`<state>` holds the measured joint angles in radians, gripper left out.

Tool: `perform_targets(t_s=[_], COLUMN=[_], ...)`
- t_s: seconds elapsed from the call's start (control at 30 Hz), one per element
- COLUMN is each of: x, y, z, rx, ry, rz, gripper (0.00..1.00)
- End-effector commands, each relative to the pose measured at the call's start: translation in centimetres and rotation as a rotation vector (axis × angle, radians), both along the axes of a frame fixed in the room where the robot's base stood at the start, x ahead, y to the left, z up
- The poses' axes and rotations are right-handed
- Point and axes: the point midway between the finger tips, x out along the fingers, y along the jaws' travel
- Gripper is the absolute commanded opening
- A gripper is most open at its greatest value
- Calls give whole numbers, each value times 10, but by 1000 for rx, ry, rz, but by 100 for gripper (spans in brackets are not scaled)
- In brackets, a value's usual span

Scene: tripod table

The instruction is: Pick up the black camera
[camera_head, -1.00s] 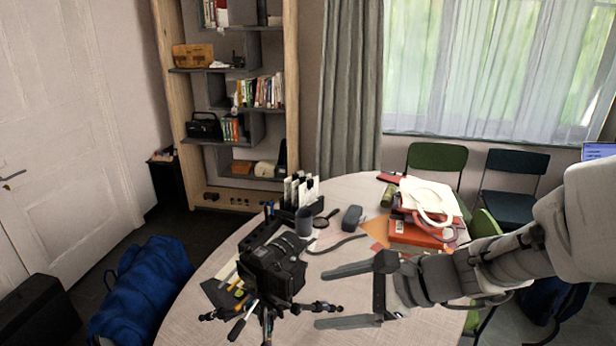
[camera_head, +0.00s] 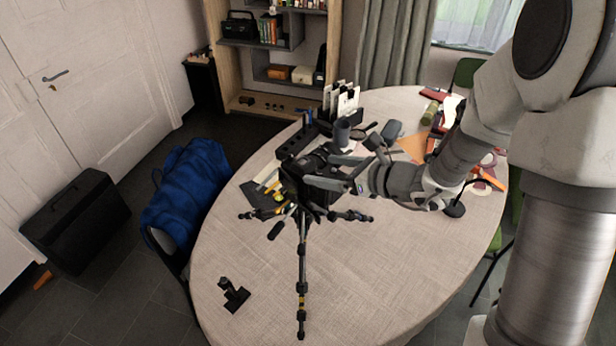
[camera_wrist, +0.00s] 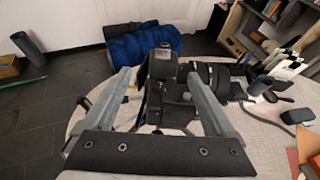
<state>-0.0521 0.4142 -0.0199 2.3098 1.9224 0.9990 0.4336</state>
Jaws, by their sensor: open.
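The black camera (camera_head: 312,166) sits on a black tripod (camera_head: 303,262) that stands on the round table. My gripper (camera_head: 338,172) is at the camera's right side in the head view and partly hides it. In the wrist view, my open gripper (camera_wrist: 160,92) has one finger on each side of the camera body (camera_wrist: 168,98), with the lens (camera_wrist: 212,76) pointing right beyond the right finger. The fingers look apart on both sides. Whether either one touches the camera I cannot tell.
A grey cup (camera_head: 342,132) and black organizer (camera_head: 300,138) stand close behind the camera. A small black stand (camera_head: 233,295) lies front left. A blue bag (camera_head: 187,190) is beyond the left edge.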

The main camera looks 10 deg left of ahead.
Motion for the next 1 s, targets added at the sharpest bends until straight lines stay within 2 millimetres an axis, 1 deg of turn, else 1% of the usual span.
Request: perform_targets(t_s=[0.03,0.27,0.43,0.6,0.87,0.93,1.0], x=[2,10,25,34,35,35,35], y=[4,15,32,46,48,48,48], z=[-1,-5,-10,-18,-19,-19,-19], rx=[0,1,-1,0,0,0,0], ry=[0,0,1,0,-1,-1,-1], rz=[1,2,3,1,0,0,0], gripper=[90,90,90,90,90,81,68])
